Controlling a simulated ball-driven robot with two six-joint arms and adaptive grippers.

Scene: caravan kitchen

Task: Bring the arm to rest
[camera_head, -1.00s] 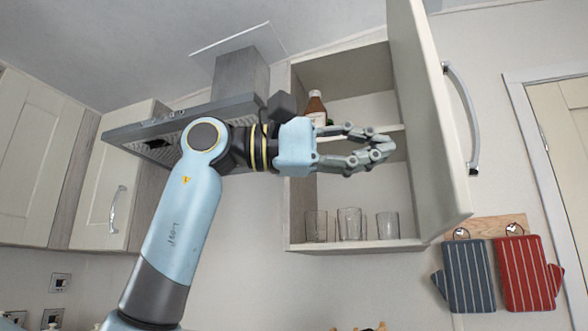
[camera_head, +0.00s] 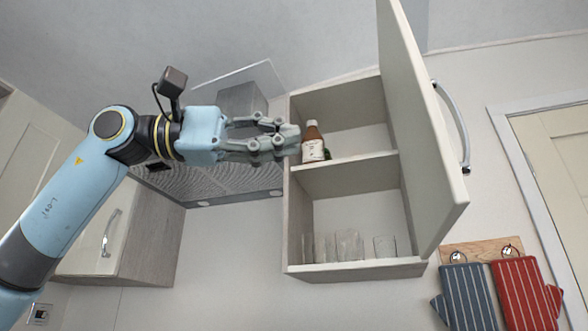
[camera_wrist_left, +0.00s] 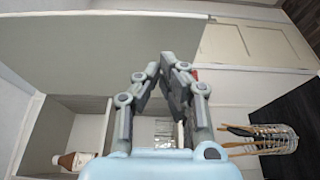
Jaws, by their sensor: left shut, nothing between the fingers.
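My left arm comes in from the left in the head view. Its gripper (camera_head: 292,138) is shut and empty, just left of the open wall cabinet (camera_head: 290,230), overlapping its left edge in the picture. In the left wrist view the fingertips (camera_wrist_left: 170,62) meet with nothing between them. The right gripper is in neither view.
The cabinet door (camera_head: 420,120) stands open to the right. A brown bottle (camera_head: 313,150) stands on the upper shelf, several glasses (camera_head: 349,246) below. A range hood (camera_head: 235,182) is behind my arm. Oven mitts (camera_head: 466,297) hang at right. A utensil holder (camera_wrist_left: 275,138) shows in the wrist view.

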